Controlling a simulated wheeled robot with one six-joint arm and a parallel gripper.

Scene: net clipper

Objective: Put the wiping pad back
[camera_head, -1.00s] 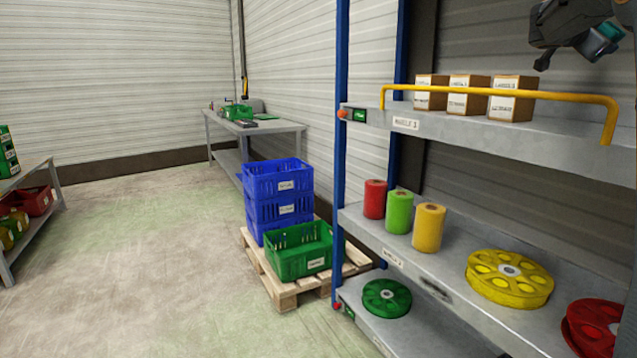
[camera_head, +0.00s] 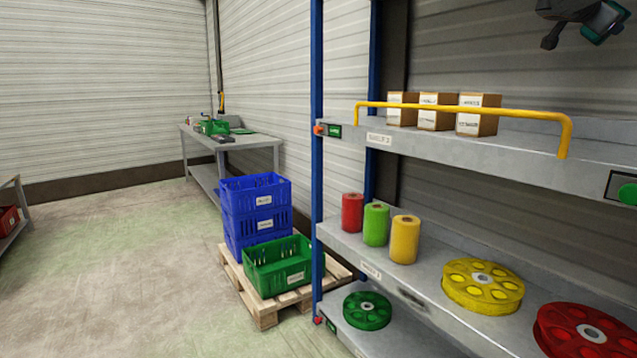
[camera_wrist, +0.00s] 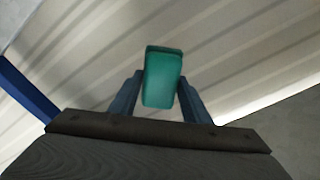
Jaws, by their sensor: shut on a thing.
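The wiping pad (camera_wrist: 162,78) is a small teal-green block. In the wrist view it sits between the two fingers of my gripper (camera_wrist: 160,100), which is shut on it. In the head view the pad (camera_head: 606,22) shows in part at the top right corner, with my gripper (camera_head: 590,18) beside it, high above the top shelf. Part of the gripper is cut off by the frame edge.
A shelf rack (camera_head: 317,180) with a yellow rail (camera_head: 460,109) holds boxes (camera_head: 437,111), coloured rolls (camera_head: 375,225) and wheels (camera_head: 483,285). Blue and green crates (camera_head: 277,265) stand on a pallet (camera_head: 262,314). A workbench (camera_head: 240,143) stands at the back.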

